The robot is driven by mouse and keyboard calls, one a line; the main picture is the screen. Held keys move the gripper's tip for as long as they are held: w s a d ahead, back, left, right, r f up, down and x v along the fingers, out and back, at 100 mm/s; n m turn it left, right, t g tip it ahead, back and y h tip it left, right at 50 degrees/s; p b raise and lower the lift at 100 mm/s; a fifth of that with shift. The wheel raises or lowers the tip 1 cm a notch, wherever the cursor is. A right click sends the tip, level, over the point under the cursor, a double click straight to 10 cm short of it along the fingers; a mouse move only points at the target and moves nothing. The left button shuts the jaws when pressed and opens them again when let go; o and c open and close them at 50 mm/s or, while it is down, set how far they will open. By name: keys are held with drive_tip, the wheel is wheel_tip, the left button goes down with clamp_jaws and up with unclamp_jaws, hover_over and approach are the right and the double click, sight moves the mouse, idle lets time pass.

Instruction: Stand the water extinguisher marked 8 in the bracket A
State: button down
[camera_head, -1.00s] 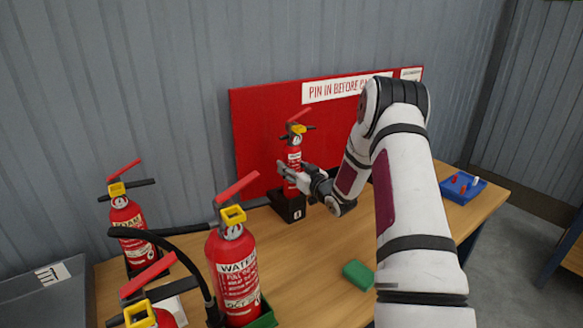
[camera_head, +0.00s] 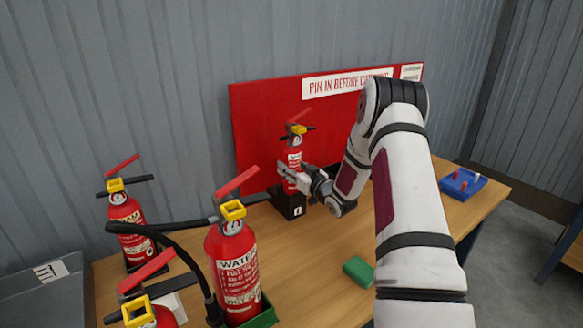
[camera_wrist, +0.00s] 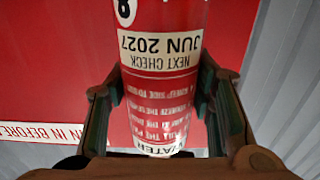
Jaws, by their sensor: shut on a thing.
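The red water extinguisher (camera_head: 294,160) stands upright at the black bracket (camera_head: 290,204) in front of the red board. In the wrist view its label (camera_wrist: 160,65) appears upside down, with "WATER", "JUN 2027" and part of a round mark that looks like an 8. My gripper (camera_head: 290,178) is shut on its body, with one finger on each side in the wrist view (camera_wrist: 160,105). The extinguisher's lower end is at the bracket's top; I cannot tell whether it is fully seated. The bracket's white tag is too small to read.
A larger water extinguisher (camera_head: 236,270) stands in a green holder at the front, with a black hose. A foam extinguisher (camera_head: 127,222) stands at left, another (camera_head: 150,312) is cut off below.

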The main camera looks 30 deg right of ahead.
drive_tip(key=shift+r, duration=0.2)
drive_tip(key=c, duration=0.7)
unclamp_jaws()
drive_tip(key=shift+f, duration=0.1)
drive_tip(key=shift+s+f, duration=0.1)
drive_tip(key=shift+f, duration=0.1)
drive_tip(key=s, duration=1.2)
drive_tip(key=shift+d+r, duration=0.15)
drive_tip(key=shift+d, duration=0.05)
